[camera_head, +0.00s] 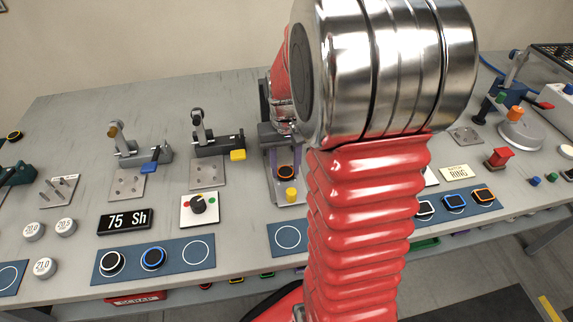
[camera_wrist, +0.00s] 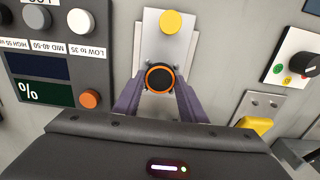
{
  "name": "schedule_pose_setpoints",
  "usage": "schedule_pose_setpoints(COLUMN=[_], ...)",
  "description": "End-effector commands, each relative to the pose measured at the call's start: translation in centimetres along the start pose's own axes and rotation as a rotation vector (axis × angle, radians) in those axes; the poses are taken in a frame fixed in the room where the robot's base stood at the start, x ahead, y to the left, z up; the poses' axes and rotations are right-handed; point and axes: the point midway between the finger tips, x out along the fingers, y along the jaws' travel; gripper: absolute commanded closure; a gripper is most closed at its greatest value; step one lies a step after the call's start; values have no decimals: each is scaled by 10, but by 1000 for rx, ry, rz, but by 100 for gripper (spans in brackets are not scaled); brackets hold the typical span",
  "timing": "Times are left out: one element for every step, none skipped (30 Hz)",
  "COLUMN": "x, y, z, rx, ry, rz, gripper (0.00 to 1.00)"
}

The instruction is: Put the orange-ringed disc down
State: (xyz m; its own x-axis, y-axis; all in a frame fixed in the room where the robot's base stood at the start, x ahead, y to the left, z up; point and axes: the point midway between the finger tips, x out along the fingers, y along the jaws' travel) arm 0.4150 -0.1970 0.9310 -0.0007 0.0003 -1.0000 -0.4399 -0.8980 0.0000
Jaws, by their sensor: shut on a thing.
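The orange-ringed disc (camera_head: 286,172) has a black middle and is held between my gripper's fingers. In the wrist view the disc (camera_wrist: 159,79) sits between the two purple-grey fingertips. My gripper (camera_wrist: 160,85) is shut on it, and it shows in the head view (camera_head: 284,165) pointing down over the bench. Below the disc is a pale metal plate (camera_wrist: 151,47) with a yellow round button (camera_wrist: 171,22) at its far end in the wrist view. The button (camera_head: 291,195) is nearest the front in the head view. Whether the disc touches the plate I cannot tell.
Toggle clamps with a blue (camera_head: 150,167) and a yellow (camera_head: 238,155) tip stand left of my gripper. A grey-black box with buttons (camera_wrist: 60,60) stands close on the left in the wrist view. Blue mats (camera_head: 155,258) lie in front.

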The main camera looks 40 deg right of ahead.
Motion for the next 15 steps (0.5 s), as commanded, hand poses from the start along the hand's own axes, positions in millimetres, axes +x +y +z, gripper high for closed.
schedule_pose_setpoints(x=[0, 0, 0, 0, 1, 1, 1, 1, 1, 1, 1, 1, 1, 1, 1], y=[0, 0, 0, 0, 0, 0, 0, 0, 0, 0, 0, 0, 0, 0, 0], z=[0, 0, 0, 0, 0, 0, 0, 0, 0, 0, 0, 0, 0, 0, 0], rx=[0, 0, 0, 0, 0, 0, 0, 0, 0, 0, 1, 1, 1, 0, 1], ry=[0, 0, 0, 0, 0, 0, 1, 0, 0, 0, 0, 0, 0, 0, 0], rz=[0, 0, 0, 0, 0, 0, 0, 0, 0, 0, 0, 0, 0, 0, 0], gripper=[88, 88, 88, 88, 88, 61, 59, 57, 54, 52, 50, 47, 45, 44, 44])
